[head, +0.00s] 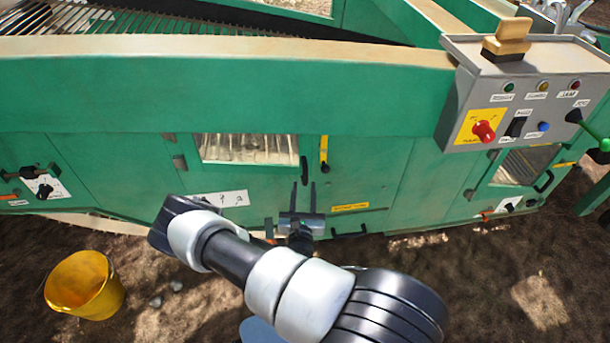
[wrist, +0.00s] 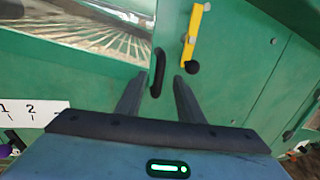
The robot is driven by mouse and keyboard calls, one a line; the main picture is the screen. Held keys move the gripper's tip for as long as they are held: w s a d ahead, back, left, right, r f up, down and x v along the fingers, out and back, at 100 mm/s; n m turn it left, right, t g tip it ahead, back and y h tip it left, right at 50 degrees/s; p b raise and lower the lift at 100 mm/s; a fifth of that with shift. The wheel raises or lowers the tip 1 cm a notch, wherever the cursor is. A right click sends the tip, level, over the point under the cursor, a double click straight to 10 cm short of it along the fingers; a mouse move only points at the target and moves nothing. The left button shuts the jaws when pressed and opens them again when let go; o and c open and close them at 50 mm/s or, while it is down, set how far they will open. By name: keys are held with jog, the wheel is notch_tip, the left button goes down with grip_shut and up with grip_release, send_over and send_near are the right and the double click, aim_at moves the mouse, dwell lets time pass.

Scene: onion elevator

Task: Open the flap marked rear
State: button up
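A green flap with a window (head: 247,148) sits in the middle of the machine's side; no word "rear" is readable. Its black upright handle (head: 304,170) is at the flap's right edge and also shows in the wrist view (wrist: 157,72). To its right is a yellow bar latch (head: 324,150) with a black knob, also in the wrist view (wrist: 193,35). My gripper (head: 303,188) is open in front of the flap. In the wrist view its fingertips (wrist: 158,82) lie on either side of the handle's lower part; contact cannot be told. The flap looks closed.
A second windowed flap (head: 525,165) is at the right, below a grey control box (head: 520,95) with a green-knobbed lever. A white number strip (head: 220,198) is below the middle window. A yellow bucket (head: 85,285) stands on the ground at left.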

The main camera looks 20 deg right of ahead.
aim_at(305, 175)
jog(key=b+x, duration=0.1)
jog(key=x, duration=0.6)
jog(key=shift+w+d, duration=0.15)
jog(key=shift+w, duration=0.2)
grip_shut()
